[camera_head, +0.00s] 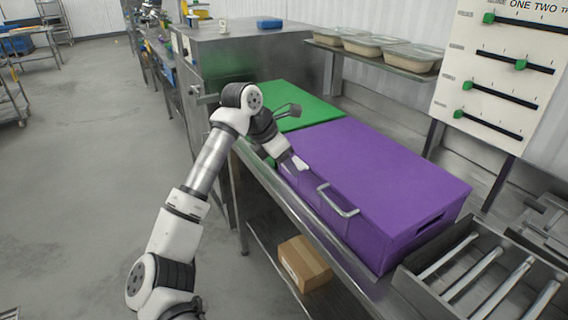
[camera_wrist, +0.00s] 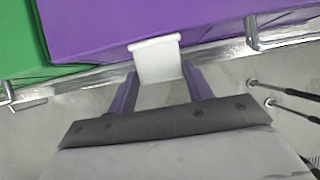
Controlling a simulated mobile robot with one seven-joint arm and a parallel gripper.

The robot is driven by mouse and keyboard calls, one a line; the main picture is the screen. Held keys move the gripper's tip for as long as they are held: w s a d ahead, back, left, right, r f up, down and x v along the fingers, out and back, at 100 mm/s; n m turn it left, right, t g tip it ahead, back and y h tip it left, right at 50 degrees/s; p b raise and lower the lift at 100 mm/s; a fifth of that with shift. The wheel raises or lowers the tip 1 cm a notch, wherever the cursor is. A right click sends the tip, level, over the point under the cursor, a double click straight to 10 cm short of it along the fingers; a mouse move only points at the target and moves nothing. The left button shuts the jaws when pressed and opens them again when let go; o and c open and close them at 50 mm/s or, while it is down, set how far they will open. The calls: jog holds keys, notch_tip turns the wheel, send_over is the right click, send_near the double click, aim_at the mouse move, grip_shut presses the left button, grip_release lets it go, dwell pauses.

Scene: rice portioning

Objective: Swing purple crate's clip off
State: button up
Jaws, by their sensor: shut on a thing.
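The purple crate (camera_head: 385,175) stands closed on the steel counter, with a metal handle (camera_head: 338,200) on its near side. Its white clip (camera_wrist: 155,52) is on the near side, left of the handle, and shows at the top middle of the wrist view. My gripper (camera_wrist: 161,76) has its two purple fingers on either side of the clip, shut on it. In the head view my gripper (camera_head: 297,163) is at the crate's near left side, and the fingers are too small there to make out.
A green crate (camera_head: 300,100) stands just left of the purple one. A steel rack with bars (camera_head: 485,275) is at the right. Lidded tubs (camera_head: 375,45) sit on a shelf behind. A cardboard box (camera_head: 305,262) lies on the lower shelf.

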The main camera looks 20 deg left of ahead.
jog(key=shift+r+g, duration=0.15)
jog(key=shift+g, duration=0.15)
jog(key=o, duration=1)
jog(key=shift+d, duration=0.1)
jog(key=b+v, duration=0.1)
jog(key=v, duration=0.6)
jog(key=b+v, duration=0.2)
jog(key=v, duration=0.4)
jog(key=shift+s+d+r, duration=0.1)
jog(key=shift+r, duration=0.35)
